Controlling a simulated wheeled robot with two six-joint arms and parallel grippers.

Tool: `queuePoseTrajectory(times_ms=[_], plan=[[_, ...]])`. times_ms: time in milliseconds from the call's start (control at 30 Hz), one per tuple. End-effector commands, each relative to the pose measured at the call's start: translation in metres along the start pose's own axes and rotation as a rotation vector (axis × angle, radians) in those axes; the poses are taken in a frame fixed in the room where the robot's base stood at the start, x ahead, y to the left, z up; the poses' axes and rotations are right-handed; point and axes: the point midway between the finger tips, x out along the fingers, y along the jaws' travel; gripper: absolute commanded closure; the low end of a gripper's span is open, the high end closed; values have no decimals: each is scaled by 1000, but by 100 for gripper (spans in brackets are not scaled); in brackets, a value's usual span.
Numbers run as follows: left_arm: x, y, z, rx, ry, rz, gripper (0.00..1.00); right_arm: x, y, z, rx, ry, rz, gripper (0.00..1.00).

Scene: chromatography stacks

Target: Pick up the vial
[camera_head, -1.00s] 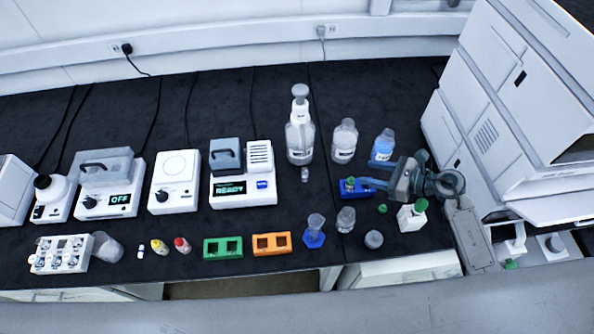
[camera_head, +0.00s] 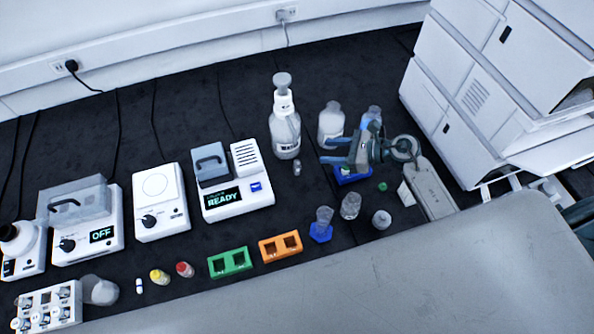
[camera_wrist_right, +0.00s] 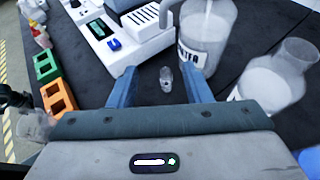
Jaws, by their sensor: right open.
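A small clear vial (camera_head: 297,168) stands on the dark bench just in front of the large labelled wash bottle (camera_head: 285,135). In the right wrist view the vial (camera_wrist_right: 166,79) shows upright between the two blue fingers, beyond the gripper body. My right gripper (camera_head: 323,151) is open and empty, its fingers pointing left toward the vial, a short way to the right of it. I cannot tell its exact height above the bench. My left gripper is not clearly in view.
A clear bottle (camera_head: 330,124) stands behind the right gripper, and a blue rack (camera_head: 352,176) lies below it. A white instrument reading READY (camera_head: 237,196) stands left of the vial. Green (camera_head: 231,261) and orange (camera_head: 281,246) racks sit at the front.

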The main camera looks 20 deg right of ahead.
Motion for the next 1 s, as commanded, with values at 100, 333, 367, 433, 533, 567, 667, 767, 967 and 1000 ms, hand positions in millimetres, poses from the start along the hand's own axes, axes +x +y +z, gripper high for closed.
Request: queuePoseTrajectory(times_ms=[100, 333, 367, 433, 533, 567, 667, 767, 967, 1000], plan=[[25, 1, 2, 0, 1, -1, 59, 10, 0, -23, 0, -1, 0, 55], [58, 4, 5, 0, 1, -1, 59, 23, 0, -54, 0, -1, 0, 55], [61, 4, 6, 0, 1, -1, 59, 24, 0, -57, 0, -1, 0, 55], [65, 4, 6, 0, 1, -1, 59, 26, 0, -60, 0, -1, 0, 55], [63, 4, 6, 0, 0, -1, 59, 30, 0, -59, 1, -3, -1, 55], [61, 4, 6, 0, 1, -1, 59, 33, 0, -58, 1, -4, -1, 55], [54, 4, 5, 0, 1, -1, 59, 46, -1, -56, 3, -6, -1, 55], [48, 3, 4, 0, 0, -1, 59, 62, -1, -56, 4, -5, -1, 55], [44, 3, 4, 0, 0, -1, 59, 80, -1, -58, 1, -2, 0, 55], [43, 3, 4, 0, 1, -1, 59, 82, -1, -59, 1, -2, 0, 55]])
